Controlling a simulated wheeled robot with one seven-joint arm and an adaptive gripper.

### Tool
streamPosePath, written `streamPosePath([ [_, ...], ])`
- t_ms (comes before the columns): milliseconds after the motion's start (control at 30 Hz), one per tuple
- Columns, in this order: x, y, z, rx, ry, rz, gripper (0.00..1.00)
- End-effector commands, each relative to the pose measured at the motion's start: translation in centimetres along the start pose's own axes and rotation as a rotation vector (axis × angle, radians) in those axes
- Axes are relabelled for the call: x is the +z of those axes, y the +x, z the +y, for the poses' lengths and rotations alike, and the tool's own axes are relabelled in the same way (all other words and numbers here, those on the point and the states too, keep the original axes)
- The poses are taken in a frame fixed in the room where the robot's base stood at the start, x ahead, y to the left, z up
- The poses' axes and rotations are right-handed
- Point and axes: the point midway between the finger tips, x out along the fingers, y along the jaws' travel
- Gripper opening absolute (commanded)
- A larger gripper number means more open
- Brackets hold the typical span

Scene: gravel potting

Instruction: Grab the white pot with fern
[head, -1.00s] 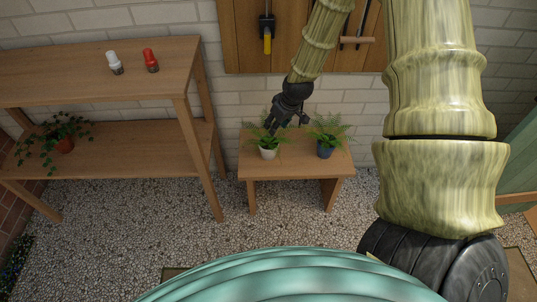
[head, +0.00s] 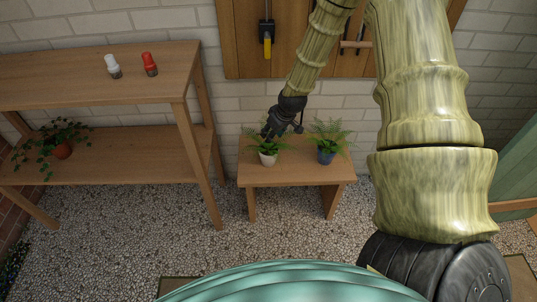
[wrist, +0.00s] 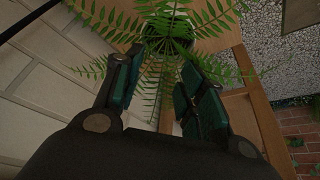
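The white pot (head: 267,159) with a fern (head: 256,133) stands upright near the left end of a small wooden bench (head: 295,176). My gripper (head: 268,134) is at the fern, just above the pot, in the head view. In the wrist view my gripper (wrist: 162,75) has its two fingers apart, with fern fronds (wrist: 150,82) between and beyond them. The pot is mostly hidden by leaves there. I see no contact with the pot, and the gripper holds nothing.
A blue pot (head: 325,157) with a similar fern stands close on the right of the bench. A taller wooden shelf (head: 100,77) on the left holds a white bottle (head: 113,66), a red bottle (head: 149,64) and a terracotta pot (head: 61,149). A brick wall is close behind.

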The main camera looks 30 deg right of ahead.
Motion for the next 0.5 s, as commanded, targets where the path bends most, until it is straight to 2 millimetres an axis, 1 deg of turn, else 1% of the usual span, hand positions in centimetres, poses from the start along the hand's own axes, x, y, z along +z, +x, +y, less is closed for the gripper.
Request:
streamPosePath([
  [33,0.2,0.8,-0.2,0.000,-0.001,-0.002,0.40],
  [100,0.2,1.6,-0.4,0.000,-0.001,-0.002,0.40],
  [233,0.1,3.1,-0.5,0.000,0.001,-0.002,0.40],
  [333,0.1,3.9,-0.5,0.000,0.001,-0.001,0.40],
  [500,0.1,4.3,-0.5,0.000,0.001,-0.001,0.40],
])
